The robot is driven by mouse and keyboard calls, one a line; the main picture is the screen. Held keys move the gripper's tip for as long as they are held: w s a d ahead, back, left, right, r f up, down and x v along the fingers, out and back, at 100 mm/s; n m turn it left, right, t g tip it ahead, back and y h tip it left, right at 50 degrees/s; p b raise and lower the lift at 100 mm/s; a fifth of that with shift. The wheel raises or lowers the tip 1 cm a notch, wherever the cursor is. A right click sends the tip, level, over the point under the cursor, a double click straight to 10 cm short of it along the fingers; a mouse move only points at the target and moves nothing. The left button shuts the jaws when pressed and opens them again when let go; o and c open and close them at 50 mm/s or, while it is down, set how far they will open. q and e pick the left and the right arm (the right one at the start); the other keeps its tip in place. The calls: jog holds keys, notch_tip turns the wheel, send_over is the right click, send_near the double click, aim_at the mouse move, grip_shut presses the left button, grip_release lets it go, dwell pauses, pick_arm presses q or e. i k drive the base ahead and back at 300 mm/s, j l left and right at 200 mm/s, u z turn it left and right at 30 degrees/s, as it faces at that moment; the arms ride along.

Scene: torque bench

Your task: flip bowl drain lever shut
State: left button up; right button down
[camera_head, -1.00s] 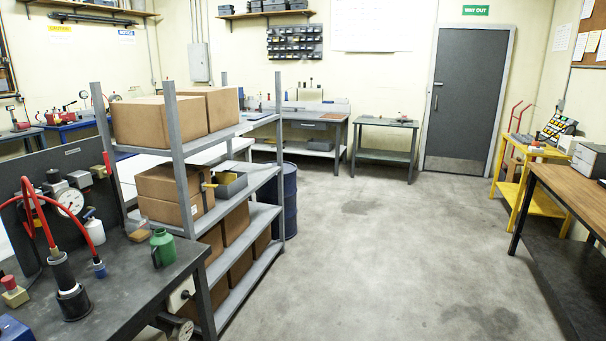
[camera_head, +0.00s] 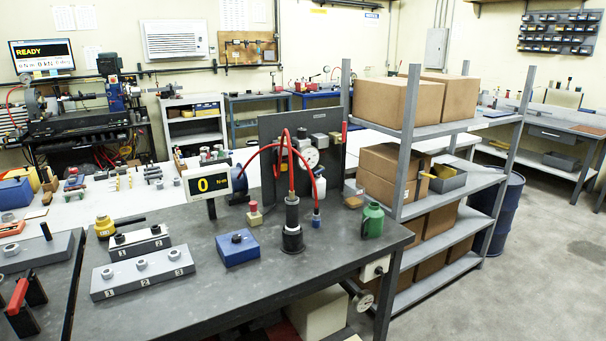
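Neither of my grippers is in view. A dark upright panel (camera_head: 268,165) stands on the grey bench (camera_head: 215,280) and carries a round gauge (camera_head: 309,157) and grey fittings (camera_head: 320,140). A pale, bowl-like part (camera_head: 320,187) shows low beside the panel, partly behind a red hose (camera_head: 309,172). A red upright piece (camera_head: 344,130) is at the panel's right edge. I cannot make out a drain lever on the bowl, nor whether it is open or shut; it is too small or hidden.
A black cylinder (camera_head: 292,225), blue box (camera_head: 238,248), green can (camera_head: 372,220), numbered grey blocks (camera_head: 143,272) and a display reading 0 (camera_head: 207,183) occupy the bench. A grey shelf rack (camera_head: 462,128) with cartons stands right. Clear floor (camera_head: 540,285) lies beyond it.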

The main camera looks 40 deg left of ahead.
aim_at(321, 169)
jog(key=i+u, duration=0.25)
jog(key=u, duration=0.15)
jog(key=i+l+u, duration=0.1)
jog(key=i+u, duration=0.15)
jog(key=u, duration=0.15)
jog(key=i+l+u, duration=0.15)
jog(key=u, duration=0.25)
jog(key=i, duration=0.1)
